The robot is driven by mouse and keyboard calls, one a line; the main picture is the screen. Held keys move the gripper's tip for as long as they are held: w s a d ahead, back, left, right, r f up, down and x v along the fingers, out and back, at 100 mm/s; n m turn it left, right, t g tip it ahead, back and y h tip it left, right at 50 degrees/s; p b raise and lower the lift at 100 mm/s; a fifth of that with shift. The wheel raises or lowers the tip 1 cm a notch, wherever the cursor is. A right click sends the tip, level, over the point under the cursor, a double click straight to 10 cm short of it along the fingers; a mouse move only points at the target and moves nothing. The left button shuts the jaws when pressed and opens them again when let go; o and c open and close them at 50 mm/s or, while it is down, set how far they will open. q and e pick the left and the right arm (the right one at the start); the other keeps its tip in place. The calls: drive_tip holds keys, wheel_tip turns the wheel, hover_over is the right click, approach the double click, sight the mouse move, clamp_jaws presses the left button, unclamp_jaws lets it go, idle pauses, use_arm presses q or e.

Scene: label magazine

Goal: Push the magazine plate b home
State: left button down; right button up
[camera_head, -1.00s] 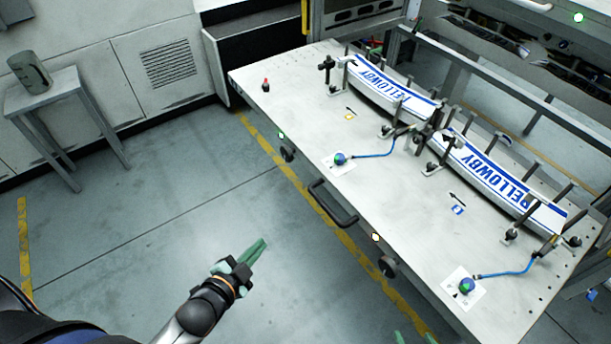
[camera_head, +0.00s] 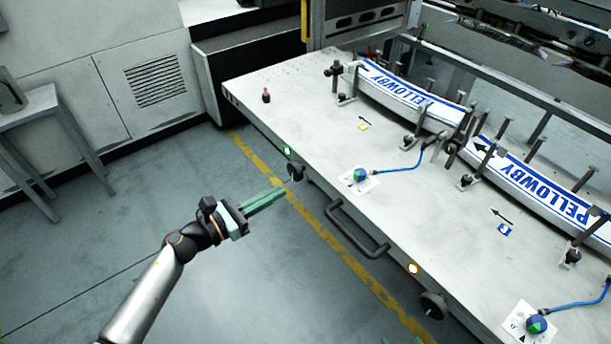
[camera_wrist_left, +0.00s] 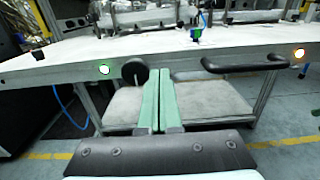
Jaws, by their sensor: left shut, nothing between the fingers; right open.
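No label for plate b is readable. The pale plate-like table top (camera_head: 330,145) carries two long curved label stacks, the far one (camera_head: 405,95) and the near one (camera_head: 535,185), both printed PELLOWBY and held between dark posts. Its front edge has a black bar handle (camera_head: 357,232), which also shows in the left wrist view (camera_wrist_left: 245,64), and two round black knobs. My left gripper (camera_head: 284,190) is shut and empty, in front of that edge, its tips near the left knob (camera_head: 294,172). In the wrist view this knob (camera_wrist_left: 135,72) is just left of the fingertips. Only my right gripper's open green fingertips (camera_head: 402,340) show.
A green-white lamp (camera_head: 287,151) and an orange lamp (camera_head: 413,268) sit on the front edge. Open floor lies in front; a grey side table (camera_head: 40,110) stands left.

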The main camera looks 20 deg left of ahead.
sight(316, 170)
use_arm(q)
drive_tip(key=x, duration=0.9)
drive_tip(key=shift+w, duration=0.15)
